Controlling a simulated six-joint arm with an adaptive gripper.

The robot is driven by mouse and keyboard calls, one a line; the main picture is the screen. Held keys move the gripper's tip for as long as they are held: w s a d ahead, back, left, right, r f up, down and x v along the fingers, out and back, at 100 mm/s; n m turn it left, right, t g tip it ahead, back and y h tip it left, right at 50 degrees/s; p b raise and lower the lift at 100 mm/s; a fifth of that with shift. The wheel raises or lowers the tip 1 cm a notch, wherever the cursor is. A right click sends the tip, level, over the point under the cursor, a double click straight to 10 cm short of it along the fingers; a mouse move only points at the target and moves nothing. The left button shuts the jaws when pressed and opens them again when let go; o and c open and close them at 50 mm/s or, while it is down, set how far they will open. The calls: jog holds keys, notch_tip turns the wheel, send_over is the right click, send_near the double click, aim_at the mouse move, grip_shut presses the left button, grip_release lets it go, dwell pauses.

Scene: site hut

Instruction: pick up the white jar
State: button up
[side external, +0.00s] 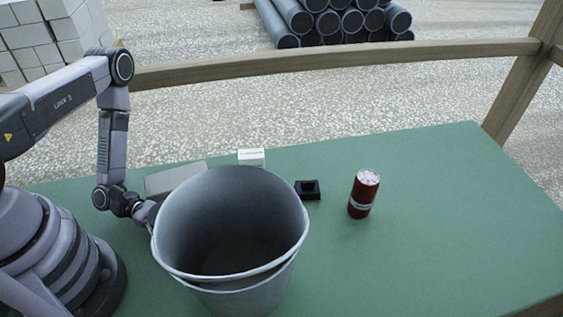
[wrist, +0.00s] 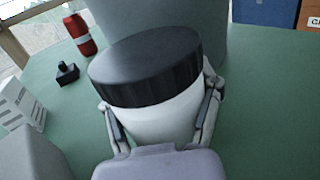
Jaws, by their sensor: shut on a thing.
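The white jar (wrist: 160,122) with a ribbed black lid (wrist: 147,68) fills the middle of the wrist view. My gripper (wrist: 163,118) is shut on the jar, with one finger on each side of its white body below the lid. The jar looks tilted in the wrist view, and its base is hidden. In the side external view the jar and the fingertips are hidden behind the grey bucket (side external: 230,235); only my wrist shows at the bucket's left edge. I cannot tell whether the jar touches the table.
The bucket (wrist: 185,30) stands just beyond the jar. A grey box (side external: 175,178), a small white box (side external: 251,157), a small black object (side external: 307,190) and a red can (side external: 364,193) are on the green table (side external: 450,220). The table's right side is clear.

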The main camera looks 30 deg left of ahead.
jog(key=r, duration=0.9)
jog(key=shift+w+a+r, duration=0.1)
jog(key=shift+w+r, duration=0.05)
jog(key=shift+w, duration=0.15)
jog(key=w+a+r+n+t+y, duration=0.25)
jog(key=w+a+r+t, duration=0.2)
jog(key=w, duration=0.55)
jog(key=w+a+r+n+t+y, duration=0.1)
jog(key=w+a+r+n+t, duration=0.35)
jog(key=w, duration=0.65)
jog(key=s+d+f+m+g+h, duration=0.1)
jog(key=s+d+f+m+g, duration=0.1)
jog(key=s, duration=0.5)
jog(key=s+d+f+m+g+h, duration=0.1)
jog(key=s+d+f+m+g, duration=0.1)
jog(key=s+d+f+g, duration=0.2)
jog(key=s+d+f+m+g+h, duration=0.1)
jog(key=s+d+f+m+g, duration=0.1)
jog(key=s, duration=0.8)
jog(key=shift+s+d+f+m+g+h, duration=0.1)
jog(key=shift+d+f+m+g+h, duration=0.15)
jog(key=shift+f, duration=0.35)
jog(key=shift+d+f+m+g, duration=0.15)
jog(key=shift+d+f+g, duration=0.15)
jog(key=shift+f, duration=0.25)
jog(key=f, duration=0.6)
jog(key=shift+s+f, duration=0.2)
jog(key=shift+f, duration=0.6)
jog(key=shift+f, duration=0.1)
